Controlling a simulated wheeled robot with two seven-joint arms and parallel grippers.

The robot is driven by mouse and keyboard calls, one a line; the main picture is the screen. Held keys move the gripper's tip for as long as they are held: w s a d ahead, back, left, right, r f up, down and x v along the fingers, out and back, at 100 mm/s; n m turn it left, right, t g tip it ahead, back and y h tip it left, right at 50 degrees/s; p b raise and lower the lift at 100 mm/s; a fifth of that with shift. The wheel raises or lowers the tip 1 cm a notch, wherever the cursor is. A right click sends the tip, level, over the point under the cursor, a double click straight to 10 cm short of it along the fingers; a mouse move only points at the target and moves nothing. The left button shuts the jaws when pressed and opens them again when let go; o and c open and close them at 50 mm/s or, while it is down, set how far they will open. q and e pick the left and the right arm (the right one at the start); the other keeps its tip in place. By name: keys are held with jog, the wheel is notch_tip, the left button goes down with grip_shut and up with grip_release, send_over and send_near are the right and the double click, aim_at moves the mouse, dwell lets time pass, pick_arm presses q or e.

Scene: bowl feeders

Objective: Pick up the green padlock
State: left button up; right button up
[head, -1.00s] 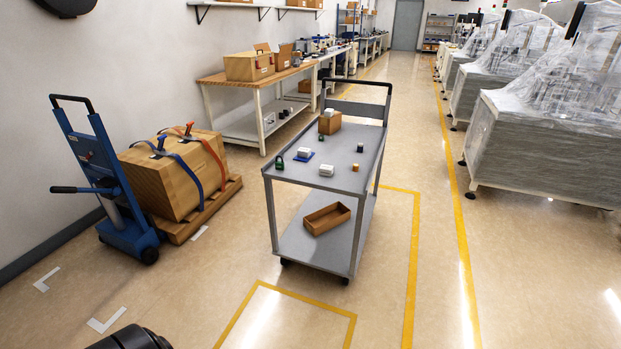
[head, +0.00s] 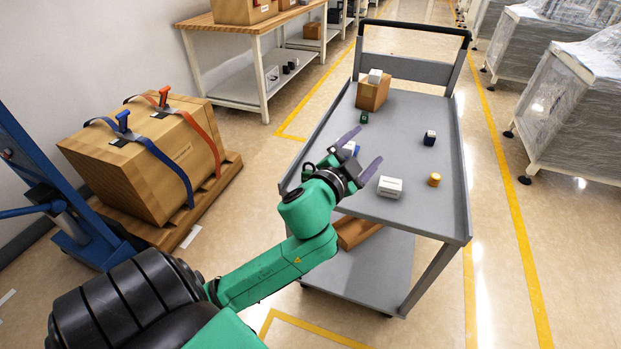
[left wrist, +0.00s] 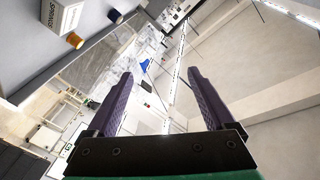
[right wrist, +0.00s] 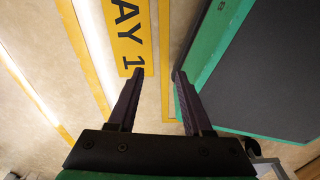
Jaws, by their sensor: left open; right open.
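The green padlock, seen earlier at the cart top's left edge, is mostly or wholly hidden behind my left wrist in the head view; I cannot make it out surely. A small dark green item (head: 364,117) stands near the wooden box farther back. My left gripper (head: 369,147) is open and empty above the cart top (head: 408,135), in front of a white and blue item (head: 350,148). Its spread fingers also show in the left wrist view (left wrist: 160,74). My right gripper (right wrist: 159,74) is open and empty over floor in the right wrist view.
A white box (head: 390,187), an orange-yellow cylinder (head: 434,180) and a dark blue item with a white top (head: 430,138) stand on the cart. A wooden box (head: 373,93) is at the back. A strapped crate (head: 150,160) stands left.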

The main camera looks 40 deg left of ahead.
pick_arm(q)
jog(key=d+r+m+t+h, duration=0.2)
jog(key=d+r+m+h, duration=0.6)
jog(key=d+r+m, duration=0.15)
jog(key=s+d+r+m+g+h, duration=0.2)
jog(key=d+m+g+h, duration=0.15)
jog(key=m+h, duration=0.4)
jog(key=m+g+y, duration=0.6)
jog(key=g+y, duration=0.6)
jog(key=y, duration=0.4)
send_near(308, 173)
jog(key=shift+y, duration=0.25)
jog(key=x, duration=1)
jog(key=shift+w+d+f, duration=0.15)
jog(key=shift+f, duration=0.2)
jog(key=shift+r, duration=0.1)
grip_shut()
